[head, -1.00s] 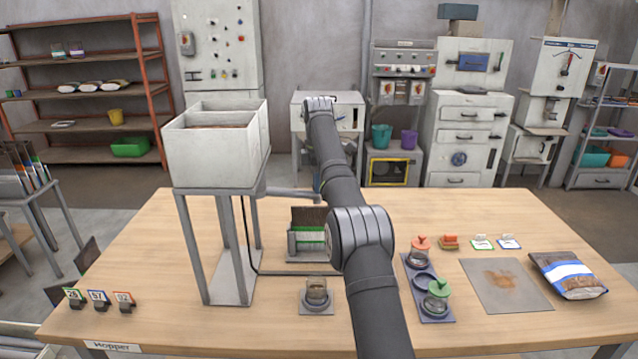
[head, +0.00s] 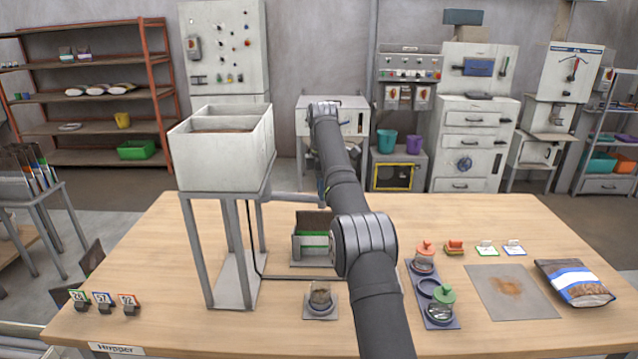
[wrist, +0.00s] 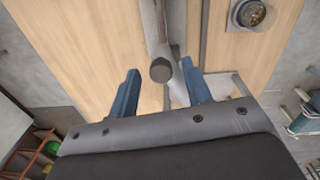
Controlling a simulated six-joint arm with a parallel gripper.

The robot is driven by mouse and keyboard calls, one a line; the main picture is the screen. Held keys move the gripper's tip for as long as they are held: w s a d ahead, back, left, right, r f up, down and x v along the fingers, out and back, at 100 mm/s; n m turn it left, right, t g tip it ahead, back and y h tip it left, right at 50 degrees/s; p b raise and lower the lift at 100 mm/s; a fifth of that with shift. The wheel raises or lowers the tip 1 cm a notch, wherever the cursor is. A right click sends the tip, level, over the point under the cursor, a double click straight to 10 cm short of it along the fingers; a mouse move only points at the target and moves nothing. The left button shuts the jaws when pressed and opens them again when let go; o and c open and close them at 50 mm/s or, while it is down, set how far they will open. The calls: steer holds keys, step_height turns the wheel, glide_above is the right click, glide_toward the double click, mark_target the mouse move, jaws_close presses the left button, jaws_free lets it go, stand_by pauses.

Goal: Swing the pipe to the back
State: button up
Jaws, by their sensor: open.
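The grey pipe (head: 292,197) sticks out to the right from the hopper stand in the head view, at about the height of the stand's top. Its far end passes behind my arm. In the wrist view a grey tube with a dark round end (wrist: 160,70) shows between the tips of my gripper (wrist: 161,82). The two blue fingers are apart, one on each side of it, and I cannot tell whether either touches it. In the head view my gripper is mostly hidden behind my arm. The white hopper (head: 222,160) stands on grey legs at the left.
A small jar on a pad (head: 320,300) is in front. A tray with lidded jars (head: 430,290), a grey mat (head: 510,292) and a pellet bag (head: 575,283) lie to the right. The table's back edge is mostly clear.

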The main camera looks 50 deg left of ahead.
steer(key=shift+d, duration=0.2)
steer(key=s+d+m, duration=1.4)
step_height(320, 180, up, 18)
steer(key=s, duration=0.1)
steer(key=shift+s+d+f+m+t+y, duration=0.2)
steer(key=shift+s+d+m+t+y, duration=0.15)
steer(key=shift+s+y, duration=0.4)
steer(key=shift+s+d+f+m+t+y, duration=0.1)
steer(key=shift+s+d+f+t+y, duration=0.15)
steer(key=shift+s+t+y, duration=0.35)
steer(key=shift+s+d+f+m+t+y, duration=0.15)
steer(key=shift+s+d+m+t+y, duration=0.15)
steer(key=shift+s+y, duration=0.6)
